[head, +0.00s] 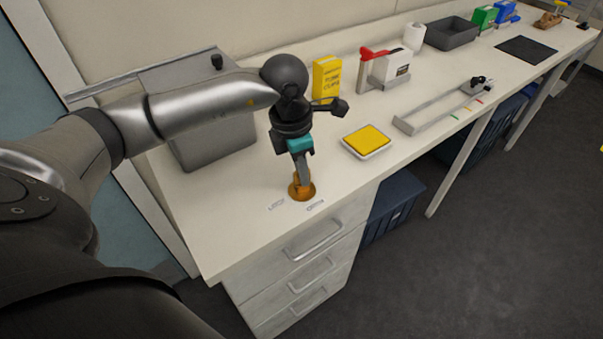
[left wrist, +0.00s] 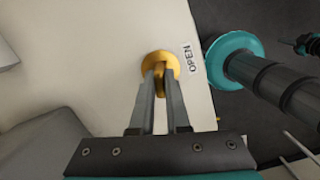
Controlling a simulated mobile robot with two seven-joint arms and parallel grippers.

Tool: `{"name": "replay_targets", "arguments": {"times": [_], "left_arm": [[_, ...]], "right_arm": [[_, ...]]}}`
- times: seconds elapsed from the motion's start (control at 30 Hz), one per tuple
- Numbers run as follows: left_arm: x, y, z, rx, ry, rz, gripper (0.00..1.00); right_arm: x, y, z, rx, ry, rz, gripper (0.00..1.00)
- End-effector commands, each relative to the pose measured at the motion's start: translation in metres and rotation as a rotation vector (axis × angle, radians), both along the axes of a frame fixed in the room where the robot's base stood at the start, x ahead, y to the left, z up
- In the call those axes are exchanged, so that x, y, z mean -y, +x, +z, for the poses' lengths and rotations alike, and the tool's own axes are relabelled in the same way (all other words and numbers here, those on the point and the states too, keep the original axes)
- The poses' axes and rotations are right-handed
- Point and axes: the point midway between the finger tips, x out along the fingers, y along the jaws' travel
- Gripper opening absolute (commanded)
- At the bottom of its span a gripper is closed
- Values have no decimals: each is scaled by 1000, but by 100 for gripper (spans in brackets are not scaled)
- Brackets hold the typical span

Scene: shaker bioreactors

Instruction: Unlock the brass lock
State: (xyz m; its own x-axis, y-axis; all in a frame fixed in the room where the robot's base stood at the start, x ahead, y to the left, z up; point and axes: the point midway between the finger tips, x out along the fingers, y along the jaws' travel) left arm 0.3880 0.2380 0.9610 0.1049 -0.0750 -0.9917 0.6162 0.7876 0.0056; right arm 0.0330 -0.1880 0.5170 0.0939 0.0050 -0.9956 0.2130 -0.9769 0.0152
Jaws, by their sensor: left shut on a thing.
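The brass lock (head: 302,191) is a round brass-coloured disc on the bench top near its front edge. It also shows in the left wrist view (left wrist: 163,57), with a raised brass grip on its face. My left gripper (head: 302,180) points down over the lock and is shut on the raised grip, which sits between the fingertips (left wrist: 160,88). The fingers hide part of the grip. An "OPEN" label (left wrist: 188,60) lies to the right of the disc in the left wrist view. Two small labels lie before the lock in the head view; I cannot read them there. My right gripper is not in view.
A grey box (head: 205,140) stands behind my left arm. A yellow-topped pad (head: 366,141), a yellow box (head: 327,78) and a metal rail fixture (head: 440,108) stand to the right. Drawers (head: 310,260) are below the bench edge. The bench around the lock is clear.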

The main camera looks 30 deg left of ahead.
Motion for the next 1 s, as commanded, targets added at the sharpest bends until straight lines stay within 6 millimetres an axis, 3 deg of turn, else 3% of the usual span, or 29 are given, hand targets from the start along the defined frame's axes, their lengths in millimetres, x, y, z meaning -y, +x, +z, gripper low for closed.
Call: {"name": "replay_targets", "arguments": {"times": [0.03,0.2,0.57,1.0], "left_arm": [[0,-4,-10,-17,2,-41,0],[1,-4,-9,-18,2,-138,0],[1,-4,-8,-17,2,-170,0],[1,-4,-9,-18,3,-538,0]], "right_arm": [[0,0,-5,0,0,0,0],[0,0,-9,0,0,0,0],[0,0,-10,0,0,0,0],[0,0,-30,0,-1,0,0]]}}
